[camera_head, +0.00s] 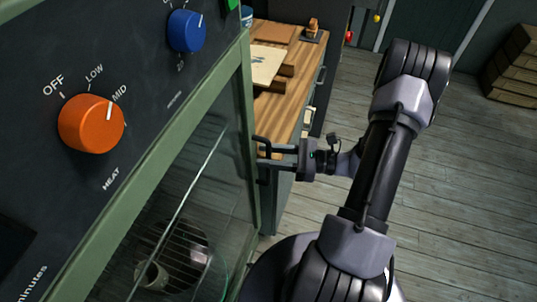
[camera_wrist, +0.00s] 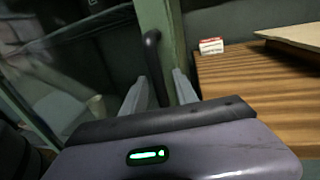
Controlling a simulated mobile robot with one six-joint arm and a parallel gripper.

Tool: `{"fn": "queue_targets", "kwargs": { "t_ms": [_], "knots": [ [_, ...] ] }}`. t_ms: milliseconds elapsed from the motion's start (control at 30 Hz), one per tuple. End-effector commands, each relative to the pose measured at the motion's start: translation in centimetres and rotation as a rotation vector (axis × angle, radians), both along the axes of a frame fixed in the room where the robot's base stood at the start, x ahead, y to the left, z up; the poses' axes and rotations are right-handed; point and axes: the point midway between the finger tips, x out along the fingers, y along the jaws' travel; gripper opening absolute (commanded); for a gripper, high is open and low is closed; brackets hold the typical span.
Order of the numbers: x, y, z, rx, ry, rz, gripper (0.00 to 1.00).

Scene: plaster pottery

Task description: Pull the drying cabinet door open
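The drying cabinet (camera_head: 130,190) fills the left of the head view, with a dark control panel and a green frame. Its glass door (camera_head: 195,185) looks closed, with wire racks behind the glass. The dark upright door handle (camera_wrist: 152,55) shows in the wrist view near the door's green edge. My gripper (camera_head: 262,152) is at this edge in the head view. In the wrist view my gripper (camera_wrist: 160,92) has its fingers apart, with the handle's lower part between them. Gaps seem to show beside the handle; contact is hard to tell.
A wooden worktop (camera_head: 278,95) with boards on it stands just beyond the cabinet, close to my gripper. A small red and white box (camera_wrist: 211,46) sits on it. Stacked wooden crates (camera_head: 515,65) stand at the far right. The plank floor (camera_head: 460,180) on the right is clear.

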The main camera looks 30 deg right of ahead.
Motion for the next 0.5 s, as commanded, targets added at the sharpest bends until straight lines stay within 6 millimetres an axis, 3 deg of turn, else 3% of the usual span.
{"fn": "queue_targets", "kwargs": {
  "t_ms": [33, 167, 500],
  "knots": [
    [-0.01, -0.01, 0.00, 0.000, 0.000, 0.000, 0.24],
    [-0.01, -0.02, 0.00, 0.000, 0.000, 0.000, 0.00],
    [-0.02, -0.02, -0.01, 0.000, 0.000, 0.001, 0.00]
  ]
}}
